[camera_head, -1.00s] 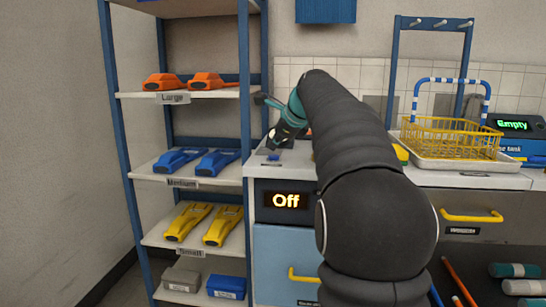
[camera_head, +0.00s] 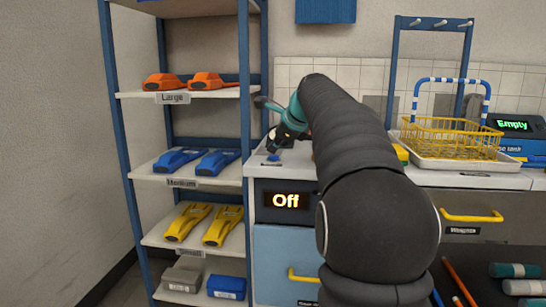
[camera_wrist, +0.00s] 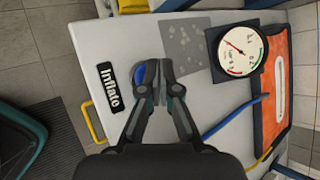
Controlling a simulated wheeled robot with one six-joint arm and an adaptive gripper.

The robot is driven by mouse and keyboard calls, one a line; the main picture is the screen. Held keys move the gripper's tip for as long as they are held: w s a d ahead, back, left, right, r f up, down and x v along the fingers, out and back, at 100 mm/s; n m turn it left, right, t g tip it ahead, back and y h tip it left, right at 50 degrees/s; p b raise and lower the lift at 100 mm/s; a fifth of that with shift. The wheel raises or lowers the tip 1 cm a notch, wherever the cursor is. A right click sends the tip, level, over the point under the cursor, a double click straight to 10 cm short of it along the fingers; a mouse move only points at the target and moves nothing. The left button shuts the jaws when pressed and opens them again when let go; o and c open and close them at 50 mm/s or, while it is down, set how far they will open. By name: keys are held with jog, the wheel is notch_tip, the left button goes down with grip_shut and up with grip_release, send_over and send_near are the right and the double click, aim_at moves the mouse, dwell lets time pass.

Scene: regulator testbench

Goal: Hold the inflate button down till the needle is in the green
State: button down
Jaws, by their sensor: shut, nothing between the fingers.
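The blue inflate button (camera_wrist: 141,73) is partly hidden behind the left finger of my gripper (camera_wrist: 157,66) in the wrist view. The black "Inflate" label (camera_wrist: 109,87) lies to its left. My gripper is shut and empty over the button area; I cannot tell whether it touches the button. In the head view the blue button (camera_head: 273,157) shows just below my gripper (camera_head: 276,144). The round gauge (camera_wrist: 237,49) has a white face with green and red arcs. Its red needle points to the upper left, away from the green arc on the right.
An orange item (camera_wrist: 273,95) with blue and yellow hoses lies right of the gauge. The "Off" display (camera_head: 286,200) is on the bench front, and the tank display (camera_head: 513,125) reads "Empty". A shelf rack (camera_head: 133,170) stands left; a yellow basket (camera_head: 450,135) stands right.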

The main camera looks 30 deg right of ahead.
aim_at(275, 156)
jog(key=shift+f, duration=0.55)
dwell(1.4)
jog(key=shift+r, duration=0.1)
dwell(1.4)
jog(key=shift+r+p, duration=0.9)
jog(key=shift+r, duration=0.1)
notch_tip(275, 156, up, 2)
jog(key=p, duration=0.3)
jog(key=shift+r, duration=1.4)
